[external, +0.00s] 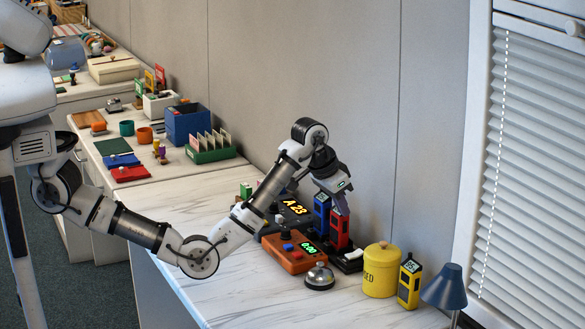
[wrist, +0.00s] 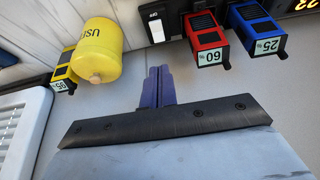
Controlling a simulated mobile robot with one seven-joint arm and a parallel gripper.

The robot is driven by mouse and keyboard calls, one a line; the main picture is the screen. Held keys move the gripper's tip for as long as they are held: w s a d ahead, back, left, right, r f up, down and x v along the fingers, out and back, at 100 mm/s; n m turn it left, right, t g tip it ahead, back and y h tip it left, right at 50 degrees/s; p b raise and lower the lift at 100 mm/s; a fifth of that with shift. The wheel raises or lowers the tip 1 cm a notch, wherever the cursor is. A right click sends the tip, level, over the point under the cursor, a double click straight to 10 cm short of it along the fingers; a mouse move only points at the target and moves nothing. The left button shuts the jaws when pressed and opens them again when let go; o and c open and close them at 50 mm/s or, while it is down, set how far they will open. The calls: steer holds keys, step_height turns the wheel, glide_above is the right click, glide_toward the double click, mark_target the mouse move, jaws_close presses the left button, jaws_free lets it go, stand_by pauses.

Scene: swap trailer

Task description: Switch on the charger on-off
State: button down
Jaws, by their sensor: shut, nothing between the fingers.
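The charger (external: 345,265) is a black base on the marble counter, with a blue battery (external: 321,215) and a red battery (external: 339,230) standing in it. Its white rocker switch (external: 353,254) is at the right end of the base. In the wrist view the white switch (wrist: 156,31) is at the top, beside the red battery (wrist: 207,40) marked 60% and the blue battery (wrist: 262,32) marked 25%.
A yellow canister (external: 381,272) stands right of the charger, with a yellow battery (external: 409,282) and a blue lamp (external: 444,288) beyond. The wall is close behind. The counter's front is clear.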

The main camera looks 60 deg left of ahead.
mark_target(360, 251)
steer(key=p+x, duration=0.2)
steer(key=x, duration=0.9)
steer(key=shift+f+p, duration=0.35)
steer(key=shift+f, duration=0.1)
steer(key=shift+w+f, duration=0.2)
steer(key=shift+f, duration=0.05)
steer(key=shift+s, duration=0.1)
steer(key=shift+s+r+p, duration=0.1)
steer(key=shift+s+p, duration=0.65)
steer(key=shift+p, duration=0.05)
